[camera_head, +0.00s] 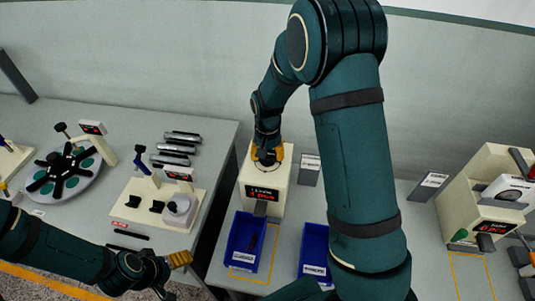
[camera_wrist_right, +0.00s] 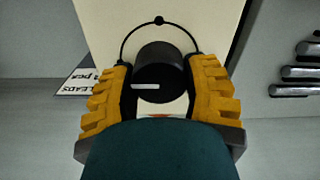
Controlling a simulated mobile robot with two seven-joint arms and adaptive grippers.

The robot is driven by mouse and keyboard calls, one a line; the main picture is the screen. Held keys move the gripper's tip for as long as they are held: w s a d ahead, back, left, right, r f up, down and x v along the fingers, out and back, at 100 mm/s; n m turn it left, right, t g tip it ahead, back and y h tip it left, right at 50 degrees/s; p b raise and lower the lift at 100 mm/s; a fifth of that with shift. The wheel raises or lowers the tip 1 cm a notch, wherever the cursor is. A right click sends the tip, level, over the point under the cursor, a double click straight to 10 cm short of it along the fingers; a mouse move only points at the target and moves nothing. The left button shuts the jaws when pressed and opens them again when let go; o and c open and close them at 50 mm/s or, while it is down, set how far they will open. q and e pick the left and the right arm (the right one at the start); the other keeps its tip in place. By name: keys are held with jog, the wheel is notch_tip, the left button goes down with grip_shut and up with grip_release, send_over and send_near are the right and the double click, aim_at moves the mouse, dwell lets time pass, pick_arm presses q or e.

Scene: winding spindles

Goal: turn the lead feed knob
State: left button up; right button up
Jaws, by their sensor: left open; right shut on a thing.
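The lead feed knob (camera_wrist_right: 165,70) is a dark round cylinder on top of a cream box (camera_head: 279,190). A white mark on it points left in the right wrist view, and a thin black arc with a dot runs above it. My right gripper (camera_head: 267,155) comes down from above, its yellow fingers (camera_wrist_right: 160,88) shut on both sides of the knob. The gripper hides the knob in the head view. The box front has a dark display (camera_head: 262,193) with red text too small to read. My left gripper (camera_head: 176,270) is open and empty, low at the left.
A blue bin (camera_head: 243,252) stands before the box, and another (camera_head: 315,263) is to its right. A card (camera_head: 309,168) stands beside the box. A second cream machine (camera_head: 492,165) is at the right. The left table (camera_head: 110,115) holds spindle fixtures and dark rods.

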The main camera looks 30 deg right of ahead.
aim_at(268, 153)
jog(key=o, duration=1.2)
jog(key=shift+r, duration=0.15)
notch_tip(268, 153, up, 12)
